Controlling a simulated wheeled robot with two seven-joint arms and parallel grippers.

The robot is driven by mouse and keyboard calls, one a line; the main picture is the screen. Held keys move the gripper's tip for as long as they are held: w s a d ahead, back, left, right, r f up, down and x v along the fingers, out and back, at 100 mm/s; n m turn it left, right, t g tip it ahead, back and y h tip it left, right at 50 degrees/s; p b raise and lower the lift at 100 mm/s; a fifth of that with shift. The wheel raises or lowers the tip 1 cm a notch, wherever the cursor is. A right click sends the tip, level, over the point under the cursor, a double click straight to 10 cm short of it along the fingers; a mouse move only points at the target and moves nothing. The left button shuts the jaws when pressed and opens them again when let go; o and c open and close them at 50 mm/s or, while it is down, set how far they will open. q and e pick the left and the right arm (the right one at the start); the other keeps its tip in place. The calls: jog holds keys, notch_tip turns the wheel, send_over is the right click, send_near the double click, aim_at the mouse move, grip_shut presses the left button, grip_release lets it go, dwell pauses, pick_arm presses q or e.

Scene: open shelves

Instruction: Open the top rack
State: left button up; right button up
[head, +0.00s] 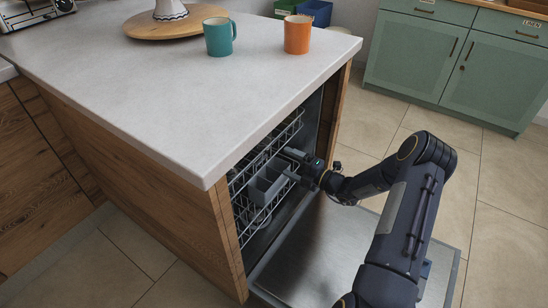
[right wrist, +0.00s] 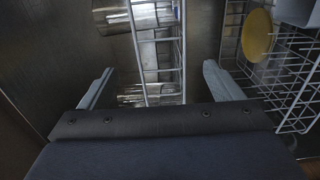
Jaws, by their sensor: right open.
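The dishwasher stands open under the counter. Its upper wire rack (head: 282,132) sits inside the opening, partly hidden by the counter edge. My right gripper (head: 297,168) reaches into the opening at the rack fronts. In the right wrist view its two fingers (right wrist: 158,70) are spread apart, with a white wire rack edge (right wrist: 181,50) between them, seemingly the upper rack's. Shiny glasses (right wrist: 152,20) lie beyond this edge. I cannot tell whether the fingers touch the wire. My left gripper is not in view.
The dishwasher door (head: 325,245) lies folded down under my right arm. A lower rack (head: 250,215) holds a grey basket (head: 266,186). A yellow dish (right wrist: 257,35) sits in a rack at right. A teal mug (head: 219,37) and an orange mug (head: 297,35) stand on the counter (head: 160,95).

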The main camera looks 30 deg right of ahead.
aim_at(269, 153)
jog(key=b+x, duration=0.1)
jog(key=x, duration=0.5)
jog(key=shift+w+a, duration=0.3)
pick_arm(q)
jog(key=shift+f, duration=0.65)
